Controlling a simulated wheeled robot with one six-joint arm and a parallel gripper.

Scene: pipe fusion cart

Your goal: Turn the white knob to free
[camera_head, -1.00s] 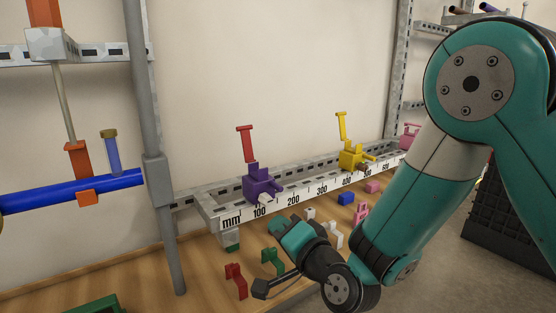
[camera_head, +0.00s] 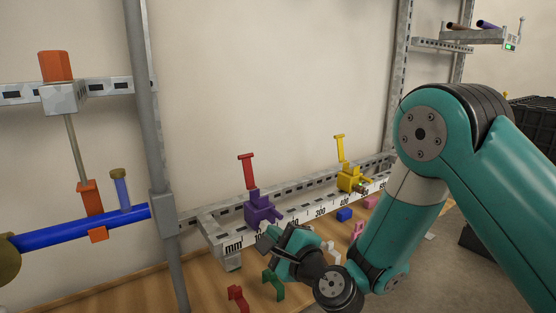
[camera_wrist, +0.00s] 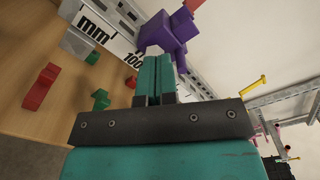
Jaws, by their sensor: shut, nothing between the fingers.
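A purple clamp (camera_head: 260,207) with a raised red lever (camera_head: 247,170) sits on the ruler rail (camera_head: 290,228). The wrist view shows the purple clamp (camera_wrist: 168,36) just beyond my fingertips. My gripper (camera_head: 272,234) is in front of the rail, just below the purple clamp. In the wrist view my gripper's two teal fingers (camera_wrist: 157,62) lie side by side, closed with nothing between them. I cannot tell whether they touch anything.
A yellow clamp (camera_head: 349,178) stands farther right on the rail. Red (camera_head: 238,297) and green (camera_head: 273,285) parts and a blue block (camera_head: 344,215) lie on the wooden bench below. A grey post (camera_head: 160,200) and a blue pipe (camera_head: 80,230) are at left.

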